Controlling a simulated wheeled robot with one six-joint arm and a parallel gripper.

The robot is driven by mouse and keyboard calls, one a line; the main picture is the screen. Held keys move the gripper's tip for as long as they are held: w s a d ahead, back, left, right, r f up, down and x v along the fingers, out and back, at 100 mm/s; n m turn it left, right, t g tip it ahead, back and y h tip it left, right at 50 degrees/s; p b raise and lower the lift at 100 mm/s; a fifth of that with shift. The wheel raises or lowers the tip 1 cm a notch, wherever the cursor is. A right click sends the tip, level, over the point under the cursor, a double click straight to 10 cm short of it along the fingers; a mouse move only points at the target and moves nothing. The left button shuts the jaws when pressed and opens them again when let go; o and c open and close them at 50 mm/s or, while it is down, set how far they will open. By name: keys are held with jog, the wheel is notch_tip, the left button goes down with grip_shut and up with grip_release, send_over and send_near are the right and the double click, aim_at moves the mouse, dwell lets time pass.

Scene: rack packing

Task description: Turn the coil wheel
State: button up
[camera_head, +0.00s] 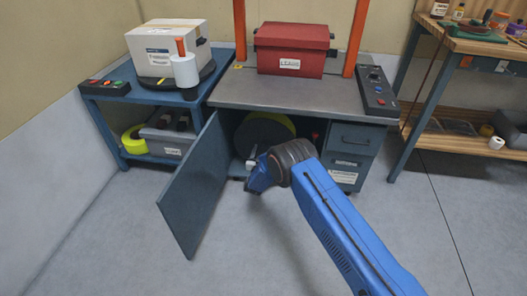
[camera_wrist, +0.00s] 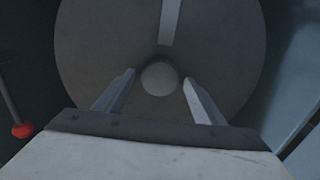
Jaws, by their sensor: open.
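The coil wheel (camera_head: 262,133) is a dark round disc inside the open cabinet under the workbench, with a yellow-green rim showing behind it. In the wrist view the wheel's grey face (camera_wrist: 90,40) fills most of the picture, with a round pale knob (camera_wrist: 160,78) at its middle and a light strip (camera_wrist: 170,22) running up from near it. My gripper (camera_head: 250,163) is at the cabinet opening in front of the wheel. In the wrist view my gripper (camera_wrist: 159,80) is open, one finger on each side of the knob. I cannot tell whether they touch it.
The cabinet door (camera_head: 196,188) stands open at the left of my arm. A red-tipped lever (camera_wrist: 22,130) is at the wheel's left in the wrist view. Drawers (camera_head: 350,140) flank the opening on the right. A red box (camera_head: 290,48) stands on the bench. The floor is clear.

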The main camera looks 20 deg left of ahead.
jog(key=c, duration=1.5)
jog(key=n, duration=0.4)
jog(key=shift+n, duration=0.3)
jog(key=n, duration=0.4)
jog(key=shift+a+n, duration=0.1)
jog(key=shift+n, duration=0.2)
jog(key=n, duration=0.4)
jog(key=shift+f+n, duration=0.1)
jog(key=shift+n, duration=2.1)
jog(key=shift+a, duration=0.1)
